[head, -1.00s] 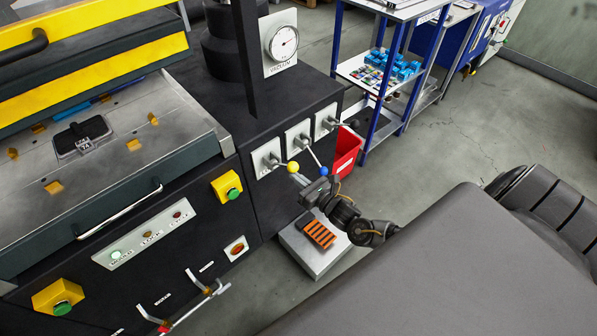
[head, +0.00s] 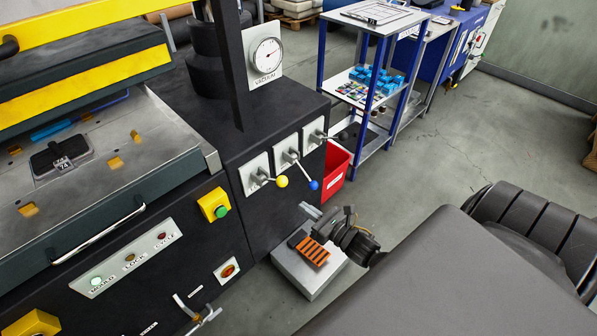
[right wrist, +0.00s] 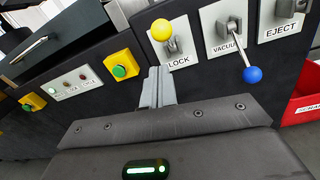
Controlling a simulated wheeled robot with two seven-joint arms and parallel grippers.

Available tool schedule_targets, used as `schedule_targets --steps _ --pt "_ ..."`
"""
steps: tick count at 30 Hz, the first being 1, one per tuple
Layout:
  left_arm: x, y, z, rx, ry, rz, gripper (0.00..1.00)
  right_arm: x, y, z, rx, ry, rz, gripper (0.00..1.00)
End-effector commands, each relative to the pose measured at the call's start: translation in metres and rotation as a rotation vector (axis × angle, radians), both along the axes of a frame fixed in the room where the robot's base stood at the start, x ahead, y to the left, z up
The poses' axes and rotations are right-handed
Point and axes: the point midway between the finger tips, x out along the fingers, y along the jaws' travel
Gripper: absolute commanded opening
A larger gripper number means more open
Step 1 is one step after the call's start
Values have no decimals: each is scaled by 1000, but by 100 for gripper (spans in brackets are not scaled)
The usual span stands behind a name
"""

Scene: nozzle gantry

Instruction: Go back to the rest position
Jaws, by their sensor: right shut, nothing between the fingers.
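My right gripper (head: 308,208) is shut and empty, low in front of the lever panel, below the yellow ball (head: 281,182) and the blue ball (head: 314,185). In the right wrist view its closed fingertips (right wrist: 160,72) point at the dark panel below the LOCK plate (right wrist: 182,52). They appear apart from the levers. There the yellow ball (right wrist: 161,30) is by the LOCK plate, and the blue ball (right wrist: 253,74) hangs down right from the VACUUM plate (right wrist: 226,38). My left gripper is not in view.
The machine's front with green buttons (head: 222,211) is at the left. A pale block (head: 300,283) stands on the floor below my right gripper. A red bin (head: 336,168) and a blue-framed shelf (head: 374,110) stand behind. The floor at the right is open.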

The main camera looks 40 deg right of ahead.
Motion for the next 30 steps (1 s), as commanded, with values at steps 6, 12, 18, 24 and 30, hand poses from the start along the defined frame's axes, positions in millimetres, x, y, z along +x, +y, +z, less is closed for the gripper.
schedule_targets --steps 6,12,18,24,30 --pt "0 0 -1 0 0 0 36 -7 -1 3 0 1 -1 0" --pt "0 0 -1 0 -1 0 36 -7 -1 3 1 1 0 0" --pt "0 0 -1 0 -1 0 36 -7 -1 3 1 2 0 0" --pt "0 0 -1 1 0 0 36 -7 -1 2 49 12 -1 0" --pt "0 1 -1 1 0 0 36 -9 -6 -25 410 173 -26 0"
